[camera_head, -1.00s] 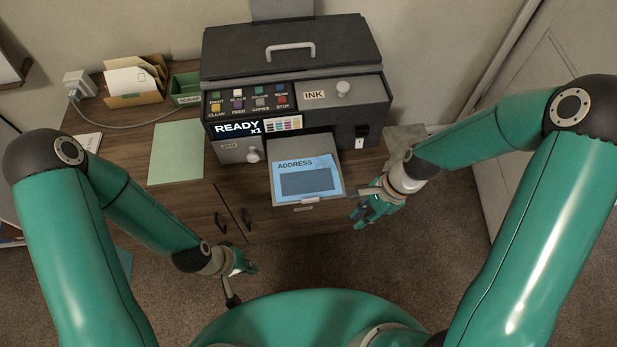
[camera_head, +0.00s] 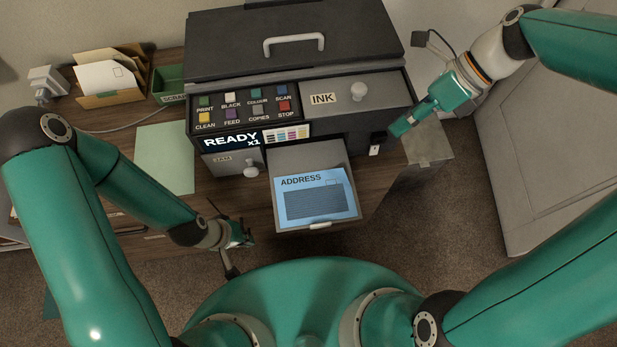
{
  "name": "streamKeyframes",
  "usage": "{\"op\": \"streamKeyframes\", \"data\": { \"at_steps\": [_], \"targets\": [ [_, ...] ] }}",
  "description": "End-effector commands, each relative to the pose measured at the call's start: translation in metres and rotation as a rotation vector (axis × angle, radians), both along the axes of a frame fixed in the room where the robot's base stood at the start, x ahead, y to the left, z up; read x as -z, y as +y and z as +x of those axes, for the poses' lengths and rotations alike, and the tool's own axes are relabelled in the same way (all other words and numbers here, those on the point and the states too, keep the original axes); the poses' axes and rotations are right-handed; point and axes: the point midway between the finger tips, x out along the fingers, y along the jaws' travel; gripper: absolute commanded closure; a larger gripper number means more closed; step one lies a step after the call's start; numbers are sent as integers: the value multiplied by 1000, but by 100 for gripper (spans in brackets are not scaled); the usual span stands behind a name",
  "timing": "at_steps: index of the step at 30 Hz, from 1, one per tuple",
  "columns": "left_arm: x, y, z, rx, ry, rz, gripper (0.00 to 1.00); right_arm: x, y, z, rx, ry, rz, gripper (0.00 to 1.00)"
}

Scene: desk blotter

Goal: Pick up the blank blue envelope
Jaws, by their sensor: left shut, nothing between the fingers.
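A light blue envelope (camera_head: 287,210) lies flat in the printer's pulled-out front tray (camera_head: 346,228). It is not blank on the side I see: it bears the word ADDRESS, a small outlined box and a dark rectangle. My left gripper (camera_head: 246,236) is shut and empty, low to the left of the tray and apart from the envelope. My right gripper (camera_head: 401,127) is up by the printer's right front corner, away from the envelope. Its fingers are seen edge-on, so I cannot tell whether they are open.
The dark printer (camera_head: 230,46) stands on a wooden cabinet (camera_head: 165,210); its display reads READY x1. A pale green sheet (camera_head: 165,158), a holder with white envelopes (camera_head: 105,77) and a green SCRAP box (camera_head: 172,90) are at the left. A grey block (camera_head: 430,148) stands right of the printer.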

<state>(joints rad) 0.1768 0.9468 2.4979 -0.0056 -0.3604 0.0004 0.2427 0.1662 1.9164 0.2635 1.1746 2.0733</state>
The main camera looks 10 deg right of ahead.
Motion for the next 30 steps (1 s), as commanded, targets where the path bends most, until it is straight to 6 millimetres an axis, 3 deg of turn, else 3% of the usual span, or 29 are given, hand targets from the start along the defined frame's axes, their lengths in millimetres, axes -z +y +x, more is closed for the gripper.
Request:
{"op": "streamKeyframes", "data": {
  "at_steps": [5,18,30],
  "targets": [
    [4,0,-1,1,2,0,100,10,14,-1,6,19,6,84],
    [14,0,-1,0,1,0,100,81,68,-3,-9,19,6,84],
    [19,0,0,0,1,0,100,109,88,-9,-11,18,5,84]
  ]
}}
